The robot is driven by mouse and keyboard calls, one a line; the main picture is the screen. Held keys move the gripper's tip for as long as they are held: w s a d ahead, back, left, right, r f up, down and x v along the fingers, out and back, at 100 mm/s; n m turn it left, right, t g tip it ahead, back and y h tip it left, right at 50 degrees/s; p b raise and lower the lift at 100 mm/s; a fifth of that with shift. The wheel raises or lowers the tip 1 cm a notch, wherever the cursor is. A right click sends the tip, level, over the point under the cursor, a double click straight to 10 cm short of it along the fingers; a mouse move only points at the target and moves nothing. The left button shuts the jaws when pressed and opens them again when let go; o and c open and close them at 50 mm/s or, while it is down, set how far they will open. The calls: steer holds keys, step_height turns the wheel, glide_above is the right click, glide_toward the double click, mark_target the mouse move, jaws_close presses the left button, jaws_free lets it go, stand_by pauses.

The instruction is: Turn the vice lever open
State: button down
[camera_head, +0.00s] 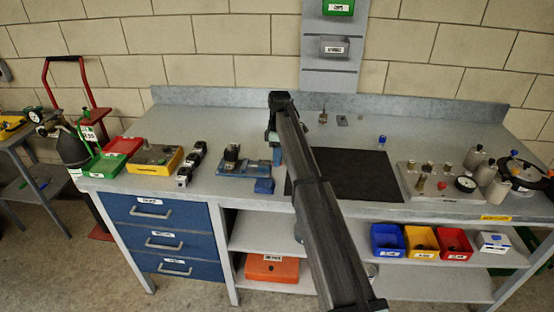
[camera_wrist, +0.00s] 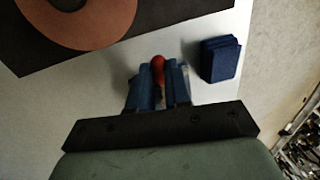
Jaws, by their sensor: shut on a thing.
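The blue vice (camera_head: 238,168) sits on the bench left of my arm, with a black part (camera_head: 232,152) on it. In the wrist view, a red rounded knob (camera_wrist: 157,63), which looks like the lever's end, shows between my gripper's fingertips. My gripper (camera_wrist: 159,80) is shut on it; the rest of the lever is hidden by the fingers. In the head view my arm covers most of the gripper and the lever, so the lever's angle cannot be told.
A blue block stack (camera_wrist: 219,59) stands close to the right of the fingers; a blue block (camera_head: 264,186) shows by the vice in the head view. A black mat (camera_head: 365,174) lies right of my arm. A panel with a gauge (camera_head: 440,182) stands further right.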

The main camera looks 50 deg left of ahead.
steer(key=shift+w+a+n, duration=0.15)
steer(key=shift+n, duration=0.25)
steer(key=c, duration=1.1)
jaws_free()
steer(key=shift+r, duration=0.1)
steer(key=r, duration=0.4)
steer(key=w+a+r, duration=0.1)
steer(key=r, duration=0.4)
steer(key=a+r, duration=0.1)
steer(key=r, duration=0.3)
steer(key=shift+w+r, duration=0.2)
steer(key=shift+w, duration=0.2)
